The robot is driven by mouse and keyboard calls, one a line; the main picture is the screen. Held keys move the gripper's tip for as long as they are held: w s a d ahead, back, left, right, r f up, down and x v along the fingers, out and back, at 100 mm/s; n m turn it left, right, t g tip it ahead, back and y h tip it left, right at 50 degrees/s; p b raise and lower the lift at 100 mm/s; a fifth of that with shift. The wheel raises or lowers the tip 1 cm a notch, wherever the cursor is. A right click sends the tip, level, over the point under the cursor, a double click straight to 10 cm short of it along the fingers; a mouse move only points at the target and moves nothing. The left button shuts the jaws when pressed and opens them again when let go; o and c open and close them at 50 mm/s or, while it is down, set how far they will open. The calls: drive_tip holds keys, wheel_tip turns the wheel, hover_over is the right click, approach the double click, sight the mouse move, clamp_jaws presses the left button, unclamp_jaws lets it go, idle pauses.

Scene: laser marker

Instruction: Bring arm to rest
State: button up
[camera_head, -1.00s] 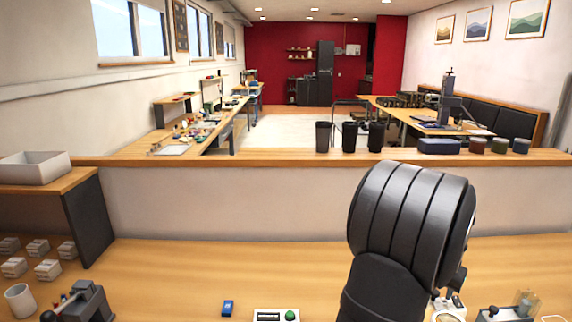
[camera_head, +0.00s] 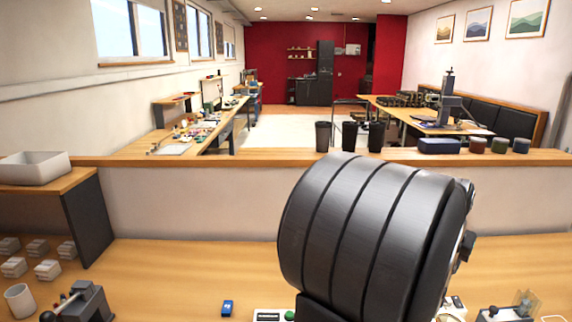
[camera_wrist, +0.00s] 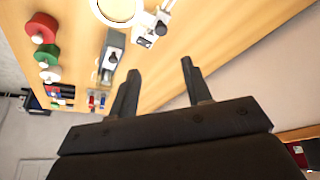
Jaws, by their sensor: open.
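My gripper (camera_wrist: 160,85) shows in the wrist view with its two dark fingers apart and nothing between them. It is up in the air, with the wooden bench top (camera_wrist: 205,50) beyond the fingertips. In the head view my dark ribbed arm fills the lower middle right, and my gripper is not visible there. The arm hides part of the bench and part of a white device with a green button (camera_head: 289,315).
A white bin (camera_head: 35,168) sits on the left shelf. A low partition runs behind. The bench's middle left is mostly clear.

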drive_tip(key=x, duration=1.4)
drive_tip(key=shift+a+f, duration=0.2)
drive_tip(key=shift+a, duration=0.15)
drive_tip(key=v, duration=1.8)
drive_tip(key=d+f+m+g+y, duration=0.3)
drive_tip(key=d+f+m, duration=0.1)
drive_tip(key=m, duration=0.5)
drive_tip(key=shift+s+d, duration=0.45)
drive_tip(key=shift+d, duration=0.25)
drive_tip(key=shift+o, duration=0.2)
drive_tip(key=o, duration=1.1)
drive_tip(key=r, duration=0.3)
drive_tip(key=shift+d+r, duration=0.3)
drive_tip(key=shift+r, duration=0.1)
drive_tip(key=shift+o, duration=0.3)
drive_tip(key=shift+f, duration=0.15)
wheel_tip(320, 180, down, 9)
drive_tip(key=shift+f, duration=0.25)
